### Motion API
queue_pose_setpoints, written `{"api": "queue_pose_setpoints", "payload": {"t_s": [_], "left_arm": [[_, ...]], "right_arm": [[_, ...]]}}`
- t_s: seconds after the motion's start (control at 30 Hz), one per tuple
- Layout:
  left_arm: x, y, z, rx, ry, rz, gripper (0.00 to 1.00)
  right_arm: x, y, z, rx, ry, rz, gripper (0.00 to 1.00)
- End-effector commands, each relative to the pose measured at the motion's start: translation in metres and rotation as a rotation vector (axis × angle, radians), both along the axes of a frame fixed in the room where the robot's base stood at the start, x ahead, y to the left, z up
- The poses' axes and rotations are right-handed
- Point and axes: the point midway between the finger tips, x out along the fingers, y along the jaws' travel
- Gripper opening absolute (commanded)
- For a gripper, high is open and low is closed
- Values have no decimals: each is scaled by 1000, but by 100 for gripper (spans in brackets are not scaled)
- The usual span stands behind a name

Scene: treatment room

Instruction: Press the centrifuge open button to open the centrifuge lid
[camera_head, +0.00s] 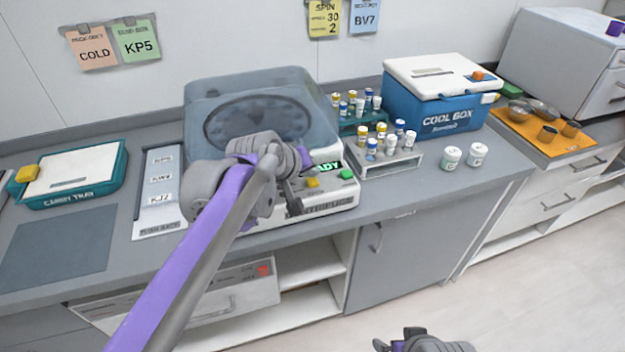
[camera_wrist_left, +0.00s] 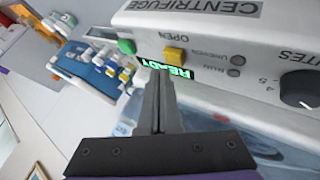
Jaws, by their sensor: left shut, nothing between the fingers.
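The centrifuge (camera_head: 325,200) stands on the bench in the middle of the head view. Its tinted see-through lid (camera_head: 290,85) seems down, with the round rotor showing through it. The yellow button (camera_head: 313,183), labelled OPEN in the left wrist view (camera_wrist_left: 174,55), is on the front panel. A green READY display (camera_wrist_left: 180,72) lies beside it. My left gripper (camera_head: 293,203) is shut and empty in front of the panel, its tips (camera_wrist_left: 160,75) close to the button and display. Contact cannot be told. My right gripper (camera_head: 415,340) is partly cut off at the bottom edge.
A green button (camera_head: 347,174) is right of the yellow one. Vial racks (camera_head: 390,165), white jars (camera_head: 452,157) and a blue cool box (camera_head: 440,115) stand to the right. A label board (camera_head: 160,190) and a tray (camera_head: 115,185) lie to the left.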

Motion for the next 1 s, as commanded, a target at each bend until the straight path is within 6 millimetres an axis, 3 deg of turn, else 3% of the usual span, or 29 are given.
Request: {"api": "queue_pose_setpoints", "payload": {"t_s": [1.0], "left_arm": [[0,0,-9,0,0,0,0]], "right_arm": [[0,0,-2,0,1,0,100]]}}
